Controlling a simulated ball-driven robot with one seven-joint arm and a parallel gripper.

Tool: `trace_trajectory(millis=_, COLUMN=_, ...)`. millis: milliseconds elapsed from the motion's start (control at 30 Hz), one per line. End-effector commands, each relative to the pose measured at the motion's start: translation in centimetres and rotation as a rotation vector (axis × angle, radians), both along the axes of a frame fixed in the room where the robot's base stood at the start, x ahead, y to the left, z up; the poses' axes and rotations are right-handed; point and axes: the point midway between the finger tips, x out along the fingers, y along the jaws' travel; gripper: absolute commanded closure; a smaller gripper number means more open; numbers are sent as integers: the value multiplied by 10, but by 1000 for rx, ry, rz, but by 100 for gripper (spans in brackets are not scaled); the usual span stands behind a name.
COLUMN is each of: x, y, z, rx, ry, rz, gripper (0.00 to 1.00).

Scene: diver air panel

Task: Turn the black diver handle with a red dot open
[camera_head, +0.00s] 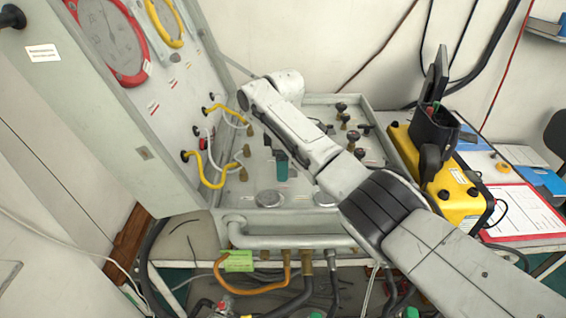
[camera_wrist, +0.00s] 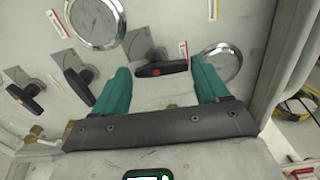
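The black handle with a red dot (camera_wrist: 157,71) shows in the wrist view on the grey panel, its bar lying almost level across the picture. My gripper (camera_wrist: 161,68) is open, with one teal finger on each side of the handle's ends. I see small gaps between the fingers and the bar; it does not look gripped. I cannot tell how deep the fingertips reach. In the head view a teal finger of my gripper (camera_head: 281,171) points down to the panel, and I cannot make out the red-dot handle there.
Other black handles (camera_wrist: 78,86) (camera_wrist: 25,97) sit left of it in the wrist view, and round gauges (camera_wrist: 96,22) (camera_wrist: 222,63) are close by. In the head view yellow hoses (camera_head: 211,172) stand at the left and a yellow case (camera_head: 458,195) at the right.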

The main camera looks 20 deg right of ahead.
Motion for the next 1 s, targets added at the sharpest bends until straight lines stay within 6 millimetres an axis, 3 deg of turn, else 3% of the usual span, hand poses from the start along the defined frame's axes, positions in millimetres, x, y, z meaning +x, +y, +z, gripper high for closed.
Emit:
trace_trajectory(millis=167, x=0, y=0, z=-1, rx=0, ry=2, rz=-1, gripper=9)
trace_trajectory(millis=533, x=0, y=0, z=8, rx=1, ry=1, rz=0, gripper=9)
trace_trajectory(millis=1000, x=0, y=0, z=89, rx=1, ry=0, rz=-1, gripper=9)
